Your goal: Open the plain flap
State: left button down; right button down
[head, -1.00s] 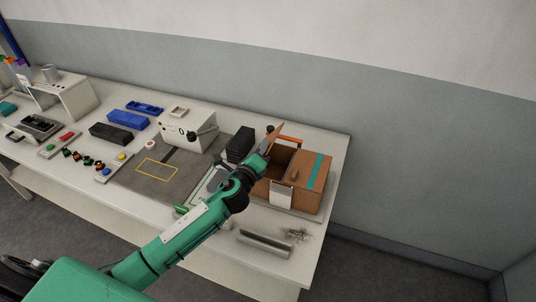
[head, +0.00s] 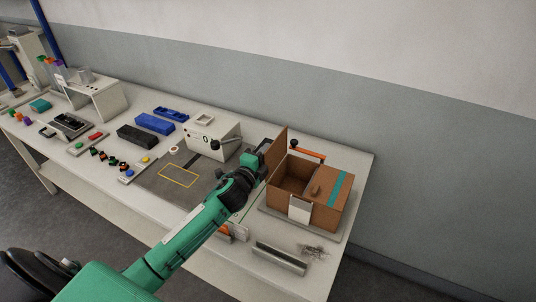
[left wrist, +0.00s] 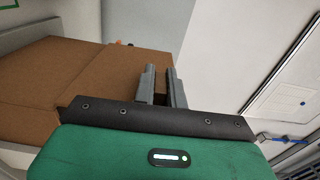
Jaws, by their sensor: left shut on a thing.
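The brown cardboard box (head: 325,213) stands at the right end of the table. Its plain flap (head: 278,150) stands up steeply along the box's left side, and the left half of the box is open. The other flap, with a teal stripe (head: 338,187) and a small brown tab (head: 315,190), lies closed on the right half. My left gripper (head: 262,158) is at the outer side of the plain flap. In the left wrist view, its grey fingers (left wrist: 161,86) are close together on a small brown part of the flap, and brown cardboard fills the left. My right gripper is not in view.
A white card (head: 299,209) stands at the box's front. An orange bar (head: 310,152) is behind it. A grey metal channel (head: 279,259) lies in front. A cream device (head: 203,135) and blue bins (head: 155,123) stand to the left.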

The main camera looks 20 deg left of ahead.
pick_arm(q)
jog(key=shift+a, duration=0.1)
dwell(0.4)
jog(key=c, duration=1.4)
grip_release()
jog(key=shift+c, duration=0.2)
jog(key=shift+s+f, duration=0.15)
jog(key=shift+s, duration=0.35)
jog(key=s+b, duration=0.4)
jog(key=s, duration=0.8)
jog(key=shift+s+a, duration=0.25)
jog(key=shift+s, duration=0.15)
